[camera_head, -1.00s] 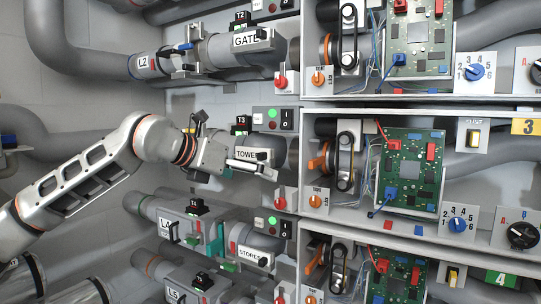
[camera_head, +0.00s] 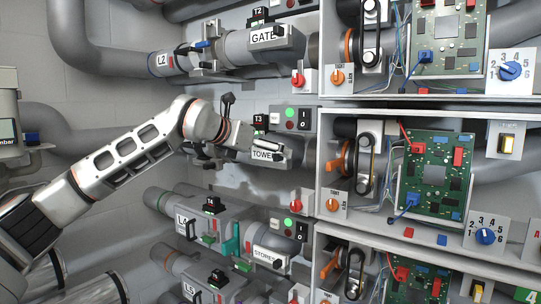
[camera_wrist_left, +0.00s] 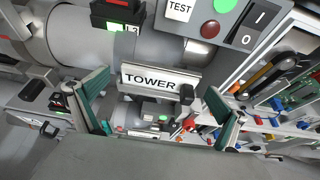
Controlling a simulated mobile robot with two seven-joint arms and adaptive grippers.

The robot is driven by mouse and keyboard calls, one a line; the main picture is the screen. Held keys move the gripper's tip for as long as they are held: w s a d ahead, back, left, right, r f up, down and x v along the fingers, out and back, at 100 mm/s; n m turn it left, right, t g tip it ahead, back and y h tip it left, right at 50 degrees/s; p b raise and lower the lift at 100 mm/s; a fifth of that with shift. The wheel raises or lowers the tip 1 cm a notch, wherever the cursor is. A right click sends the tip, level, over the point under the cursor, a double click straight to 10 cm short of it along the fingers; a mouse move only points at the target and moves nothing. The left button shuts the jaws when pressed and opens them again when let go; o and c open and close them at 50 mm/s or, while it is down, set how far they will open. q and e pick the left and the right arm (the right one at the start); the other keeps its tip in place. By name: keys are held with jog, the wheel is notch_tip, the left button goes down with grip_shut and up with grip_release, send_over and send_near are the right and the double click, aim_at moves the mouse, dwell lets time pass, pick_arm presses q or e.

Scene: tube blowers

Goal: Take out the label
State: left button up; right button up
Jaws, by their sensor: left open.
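The white label reading TOWER (camera_head: 265,155) sits in a holder on the front of the middle grey tube. My left gripper (camera_head: 268,137) is at that tube, close to the label's upper edge in the head view. In the left wrist view its green-padded fingers (camera_wrist_left: 155,88) are wide apart, one on each side of the label, with nothing between them held. The exact gap to the label cannot be told. My right gripper is not in view.
The GATE tube (camera_head: 265,36) is above and the STORES tube (camera_head: 268,256) below. A switch panel (camera_wrist_left: 215,20) with red and green buttons sits by the label. Shelves with circuit boards (camera_head: 435,175) stand to the right.

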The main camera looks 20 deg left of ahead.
pick_arm(q)
jog(key=shift+c, duration=0.4)
jog(key=c, duration=1)
jog(key=shift+c, duration=0.2)
